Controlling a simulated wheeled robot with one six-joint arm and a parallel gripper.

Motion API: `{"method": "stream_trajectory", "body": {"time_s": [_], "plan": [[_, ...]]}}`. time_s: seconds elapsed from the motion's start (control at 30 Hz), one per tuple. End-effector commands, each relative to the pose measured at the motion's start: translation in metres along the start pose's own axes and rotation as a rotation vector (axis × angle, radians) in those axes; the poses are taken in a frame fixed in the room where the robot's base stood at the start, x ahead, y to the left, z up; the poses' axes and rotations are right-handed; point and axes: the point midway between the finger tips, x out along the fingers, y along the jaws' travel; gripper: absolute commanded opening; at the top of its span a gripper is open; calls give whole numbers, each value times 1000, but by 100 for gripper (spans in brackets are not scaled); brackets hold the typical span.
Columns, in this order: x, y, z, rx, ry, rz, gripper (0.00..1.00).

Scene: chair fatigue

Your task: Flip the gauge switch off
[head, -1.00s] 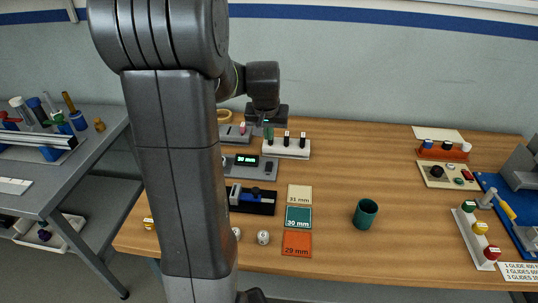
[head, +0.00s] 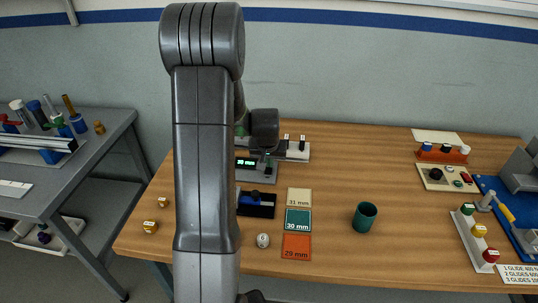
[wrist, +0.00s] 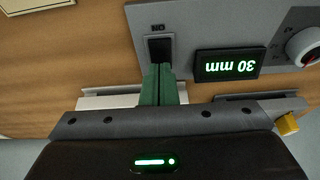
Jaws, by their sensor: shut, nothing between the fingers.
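The gauge is a grey box (head: 262,179) on the wooden table, with a lit display (head: 246,162) in the head view. In the wrist view its display (wrist: 228,64) reads 30 mm, upside down, in green. The black gauge switch (wrist: 160,47) sits in a recess to the left of the display, with an upside-down ON label beside it. My gripper (wrist: 158,70) is shut, its green fingers together and empty, with the tips at the lower edge of the switch. I cannot tell whether they touch it. In the head view my gripper (head: 268,165) is over the gauge's right end.
A white knob with red (wrist: 304,46) is on the gauge's far side in the wrist view. A white block with black posts (head: 297,152) stands behind the gauge. The table's middle right is clear.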

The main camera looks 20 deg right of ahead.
Motion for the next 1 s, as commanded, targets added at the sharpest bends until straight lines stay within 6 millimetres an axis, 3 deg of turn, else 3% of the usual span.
{"method": "stream_trajectory", "body": {"time_s": [0.53,1.0], "plan": [[12,0,2,0,0,0,0],[6,0,10,1,-5,0,0]]}}
